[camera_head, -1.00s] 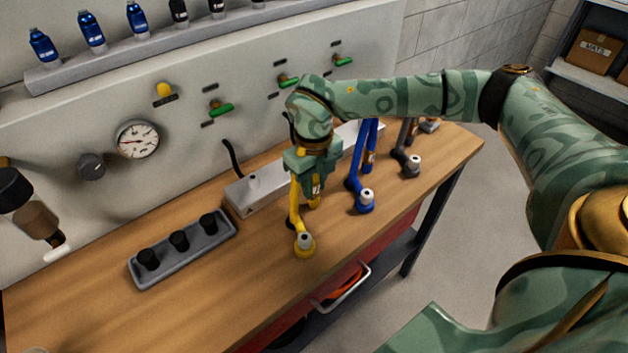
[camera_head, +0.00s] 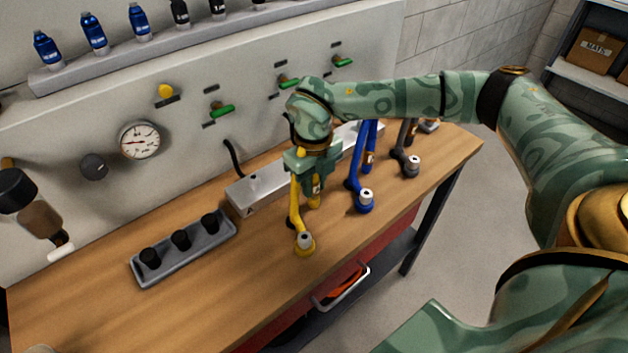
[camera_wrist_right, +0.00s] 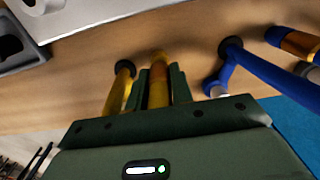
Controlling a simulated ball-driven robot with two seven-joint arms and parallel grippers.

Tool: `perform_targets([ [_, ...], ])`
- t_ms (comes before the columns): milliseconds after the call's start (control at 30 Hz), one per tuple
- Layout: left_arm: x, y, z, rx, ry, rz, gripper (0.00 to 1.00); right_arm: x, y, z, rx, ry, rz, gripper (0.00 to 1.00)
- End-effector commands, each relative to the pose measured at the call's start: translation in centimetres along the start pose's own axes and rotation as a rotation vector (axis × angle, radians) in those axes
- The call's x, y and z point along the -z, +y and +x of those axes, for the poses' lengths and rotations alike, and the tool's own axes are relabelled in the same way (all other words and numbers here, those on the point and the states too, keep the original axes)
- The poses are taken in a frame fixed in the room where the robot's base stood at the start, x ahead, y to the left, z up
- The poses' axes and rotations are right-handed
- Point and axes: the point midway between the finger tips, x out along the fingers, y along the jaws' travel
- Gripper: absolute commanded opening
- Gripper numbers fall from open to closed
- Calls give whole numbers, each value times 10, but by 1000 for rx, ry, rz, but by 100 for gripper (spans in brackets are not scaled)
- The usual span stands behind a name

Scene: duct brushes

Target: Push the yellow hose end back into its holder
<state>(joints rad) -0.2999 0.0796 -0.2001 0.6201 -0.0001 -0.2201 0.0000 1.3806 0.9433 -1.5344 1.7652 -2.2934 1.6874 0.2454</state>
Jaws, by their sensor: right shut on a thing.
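The yellow hose (camera_head: 294,210) stands at the middle of the wooden bench, and its lower end with a grey fitting (camera_head: 304,240) rests near the bench's front edge. My right gripper (camera_head: 312,182) is above it, pointing down, shut on a yellow upright part of the hose. In the right wrist view the yellow part (camera_wrist_right: 158,82) sits between the two fingers, and a second yellow length (camera_wrist_right: 119,88) with a dark end runs beside them. Which part is the holder is unclear, as my gripper hides the upper yellow parts. My left gripper is not in view.
A blue hose (camera_head: 362,197) and a dark grey hose (camera_head: 409,160) stand to the right. A light grey rail (camera_head: 262,190) runs behind. A grey tray (camera_head: 186,250) with black knobs lies left. The bench (camera_head: 90,300) is clear at the front left.

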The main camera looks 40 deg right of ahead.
Motion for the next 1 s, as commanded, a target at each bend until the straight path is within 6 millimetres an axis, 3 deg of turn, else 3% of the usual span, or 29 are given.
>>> perform_targets([
  [1000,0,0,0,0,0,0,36,0,0,10,-1,0,-1,0],
])
